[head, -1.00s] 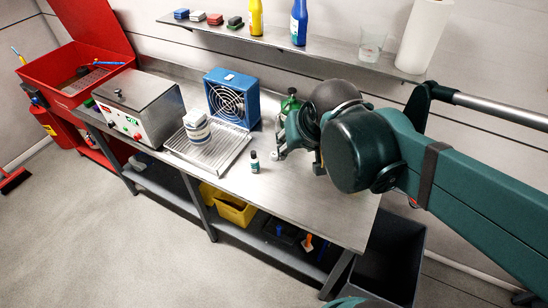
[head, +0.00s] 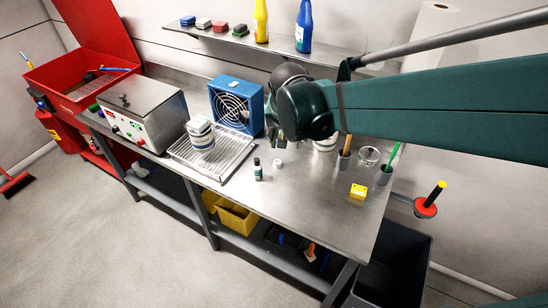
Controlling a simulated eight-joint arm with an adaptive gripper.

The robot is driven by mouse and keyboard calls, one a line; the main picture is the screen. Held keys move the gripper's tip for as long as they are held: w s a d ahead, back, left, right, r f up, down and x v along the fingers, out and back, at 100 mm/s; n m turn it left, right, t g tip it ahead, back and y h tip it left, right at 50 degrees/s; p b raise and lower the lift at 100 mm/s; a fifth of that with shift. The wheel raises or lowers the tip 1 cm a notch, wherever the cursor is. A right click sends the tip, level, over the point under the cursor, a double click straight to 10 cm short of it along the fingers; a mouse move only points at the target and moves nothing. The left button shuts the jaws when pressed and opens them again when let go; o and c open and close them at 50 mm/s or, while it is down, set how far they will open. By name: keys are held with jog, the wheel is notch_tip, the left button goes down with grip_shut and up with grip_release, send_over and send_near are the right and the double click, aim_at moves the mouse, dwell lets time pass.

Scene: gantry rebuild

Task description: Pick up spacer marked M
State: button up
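No letter M can be read on anything in view. A small white piece (head: 278,164) lies on the steel bench right of a dark bottle with a white label (head: 258,169); I cannot tell if it is the spacer. A small yellow block (head: 358,191) with dark marks too small to read sits near the bench's right part. My gripper (head: 270,128) is mostly hidden by my dark green arm end, above the bench and behind the white piece. Its fingers are too unclear to tell open from shut.
A slatted steel tray (head: 235,150) holding stacked white-and-blue containers (head: 200,131), a blue fan box (head: 236,103) and a steel bath (head: 144,109) stand to the left. Grey holders (head: 384,176), a glass dish (head: 368,156) and a wall shelf (head: 225,35) are near my arm. The bench front (head: 310,225) is clear.

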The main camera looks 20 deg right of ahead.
jog(key=w+f+m+g+h+b, duration=0.1)
jog(key=w+f+m, duration=0.2)
jog(key=w+f, duration=0.6)
jog(key=m+g+h+b, duration=0.1)
jog(key=m, duration=0.2)
send_near(278, 162)
jog(key=shift+w+d+f, duration=0.1)
jog(key=shift+w+f, duration=0.15)
jog(key=shift+w, duration=0.15)
jog(key=shift+x, duration=1.3)
jog(key=shift+d+f, duration=0.1)
jog(key=shift+f, duration=0.05)
jog(key=shift+x, duration=2.45)
jog(key=shift+s, duration=0.1)
